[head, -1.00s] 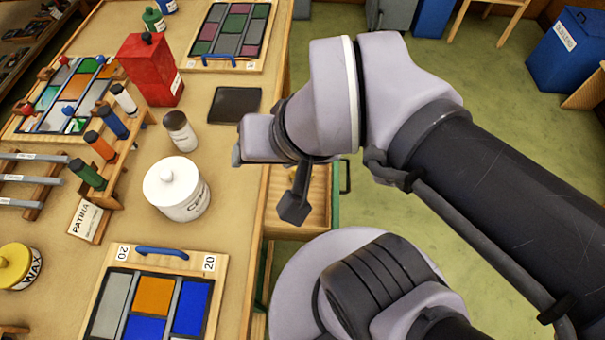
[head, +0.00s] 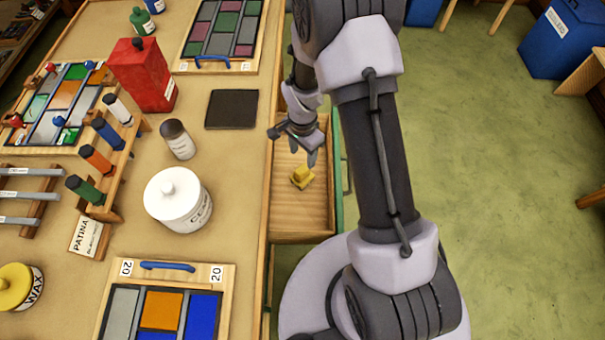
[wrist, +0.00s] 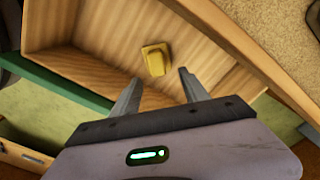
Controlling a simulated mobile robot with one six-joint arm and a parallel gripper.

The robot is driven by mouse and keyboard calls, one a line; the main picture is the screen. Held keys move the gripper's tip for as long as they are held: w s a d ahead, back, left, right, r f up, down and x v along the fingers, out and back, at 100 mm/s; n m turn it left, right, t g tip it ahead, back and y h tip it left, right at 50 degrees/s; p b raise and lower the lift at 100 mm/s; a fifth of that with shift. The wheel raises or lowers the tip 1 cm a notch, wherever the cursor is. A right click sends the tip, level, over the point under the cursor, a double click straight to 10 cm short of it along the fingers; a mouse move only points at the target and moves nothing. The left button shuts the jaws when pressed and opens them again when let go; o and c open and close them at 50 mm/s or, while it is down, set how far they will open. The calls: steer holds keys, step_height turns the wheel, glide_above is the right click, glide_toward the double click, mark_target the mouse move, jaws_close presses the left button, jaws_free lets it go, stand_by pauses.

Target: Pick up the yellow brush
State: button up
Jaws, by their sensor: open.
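A small yellow object, seemingly the yellow brush (head: 302,177), lies on the wooden floor of an open drawer (head: 290,222) at the table's right side. In the wrist view the yellow brush (wrist: 155,60) lies beyond my fingertips, near the middle of the picture. My gripper (head: 312,156) is over the drawer, just behind the brush in the head view. In the wrist view my gripper (wrist: 160,80) has its two fingers spread, with nothing between them. The fingers do not touch the brush.
The drawer's wooden walls stand around the brush. A green edge (wrist: 62,84) runs along one side. Open floor lies to the right.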

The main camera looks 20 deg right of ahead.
mark_target(302, 170)
step_height(302, 170, down, 3)
steer(key=shift+f+b, duration=0.1)
steer(key=shift+b, duration=0.25)
steer(key=f, duration=0.1)
steer(key=f+b, duration=0.1)
steer(key=f, duration=0.1)
steer(key=s+f+b, duration=0.1)
steer(key=f, duration=0.1)
steer(key=shift+a, duration=0.25)
steer(key=shift+w+f, duration=0.1)
steer(key=shift+f, duration=0.15)
steer(key=shift+r, duration=0.15)
steer(key=shift+c, duration=0.6)
jaws_close()
